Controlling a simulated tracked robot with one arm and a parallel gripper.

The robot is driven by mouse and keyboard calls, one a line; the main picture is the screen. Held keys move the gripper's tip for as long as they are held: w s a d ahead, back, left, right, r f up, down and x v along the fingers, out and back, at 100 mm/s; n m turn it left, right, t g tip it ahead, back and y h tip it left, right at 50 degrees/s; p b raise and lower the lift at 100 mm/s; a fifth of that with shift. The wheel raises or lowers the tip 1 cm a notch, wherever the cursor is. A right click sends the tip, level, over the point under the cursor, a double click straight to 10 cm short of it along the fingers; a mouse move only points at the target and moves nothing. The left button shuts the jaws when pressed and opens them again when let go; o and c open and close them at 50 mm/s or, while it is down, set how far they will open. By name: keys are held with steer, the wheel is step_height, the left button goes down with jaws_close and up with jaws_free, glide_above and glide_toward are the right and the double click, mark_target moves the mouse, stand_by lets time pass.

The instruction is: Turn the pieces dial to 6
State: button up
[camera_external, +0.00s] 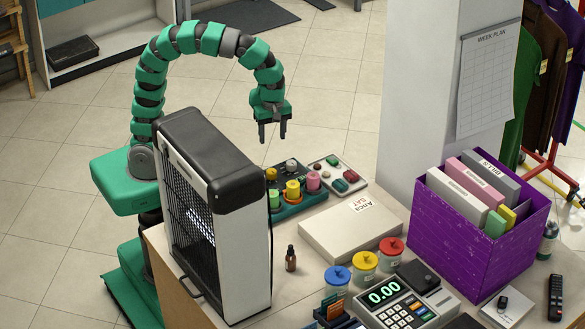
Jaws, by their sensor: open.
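I cannot pick out a dial marked for pieces in this view. Three pots with round tops, blue (338,275), yellow (365,260) and red (391,247), stand in a slanting row on the counter. I cannot read any marks on them. A keypad device (400,305) with a green display reading 0.00 is in front of them. My gripper (272,136) is open and empty, pointing down in the air. In the picture it is above the teal tray, well apart from the pots and the keypad device.
A tall black and white appliance (222,240) stands at the counter's left and hides what is behind it. A teal tray (316,199) holds several spools. A flat white box (330,238), a small brown bottle (290,259) and a purple file box (465,245) take up much of the counter.

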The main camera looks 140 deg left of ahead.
mark_target(272, 171)
steer(key=f+b, duration=0.1)
steer(key=f, duration=0.6)
steer(key=f+b, duration=0.1)
steer(key=f, duration=0.5)
steer(key=shift+s+d+f, duration=0.1)
steer(key=shift+d+f, duration=0.1)
steer(key=shift+f, duration=0.2)
steer(key=c, duration=1)
